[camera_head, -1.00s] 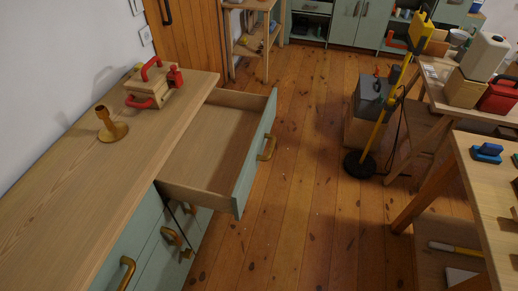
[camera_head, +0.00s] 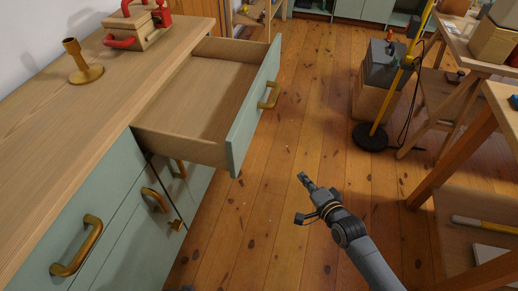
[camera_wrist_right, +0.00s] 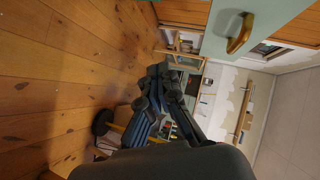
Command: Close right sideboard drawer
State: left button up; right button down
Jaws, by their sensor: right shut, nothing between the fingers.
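The right sideboard drawer (camera_head: 205,95) stands pulled far out of the sideboard (camera_head: 110,110) and looks empty inside. Its green front (camera_head: 250,115) carries a brass handle (camera_head: 269,95). The green front also shows at the top of the right wrist view (camera_wrist_right: 285,17), with the brass handle (camera_wrist_right: 240,33) on it. My right gripper (camera_head: 306,182) is shut and empty, over the floor to the right of and nearer than the drawer front, apart from it. Its fingers also show in the right wrist view (camera_wrist_right: 160,78). My left gripper is not in view.
A brass candlestick (camera_head: 82,62) and a wooden box with red handles (camera_head: 138,27) stand on the sideboard top. A yellow pole on a black base (camera_head: 371,137) stands by boxes at right. Wooden tables line the right side; floor between is open.

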jog(key=a+r+m+t+y+b, duration=0.25)
jog(key=a+r+b, duration=0.2)
jog(key=r, duration=0.55)
jog(key=y+b, duration=0.1)
send_near(252, 123)
jog(key=w+d, duration=0.2)
jog(key=w, duration=0.1)
jog(key=a, duration=0.1)
jog(key=w+a, duration=0.2)
jog(key=shift+a+r+b, duration=0.2)
jog(key=shift+a+b, duration=0.15)
jog(key=shift+b, duration=0.05)
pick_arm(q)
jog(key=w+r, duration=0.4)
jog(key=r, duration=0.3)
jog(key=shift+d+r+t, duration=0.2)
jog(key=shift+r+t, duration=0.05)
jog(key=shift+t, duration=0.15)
pick_arm(e)
jog(key=shift+a, duration=0.5)
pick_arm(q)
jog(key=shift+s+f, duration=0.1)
pick_arm(e)
jog(key=shift+w, duration=0.15)
